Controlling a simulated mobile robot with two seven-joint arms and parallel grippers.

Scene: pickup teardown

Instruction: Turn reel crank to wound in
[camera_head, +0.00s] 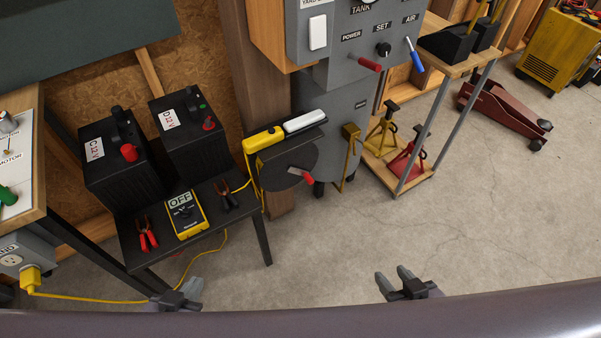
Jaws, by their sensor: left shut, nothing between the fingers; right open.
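A yellow cord hangs at the reel's left edge. My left gripper (190,289) is shut and empty near the bottom edge, below and left of the reel. My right gripper (393,280) is open and empty near the bottom edge, below and right of the reel. Both are apart from the crank.
A low black table (160,254) left of the reel holds two black batteries, a yellow meter (186,214) and clamps. A grey panel (345,40) with red and blue levers is above. A shelf with jack stands (383,132) is right. The floor (470,210) is clear.

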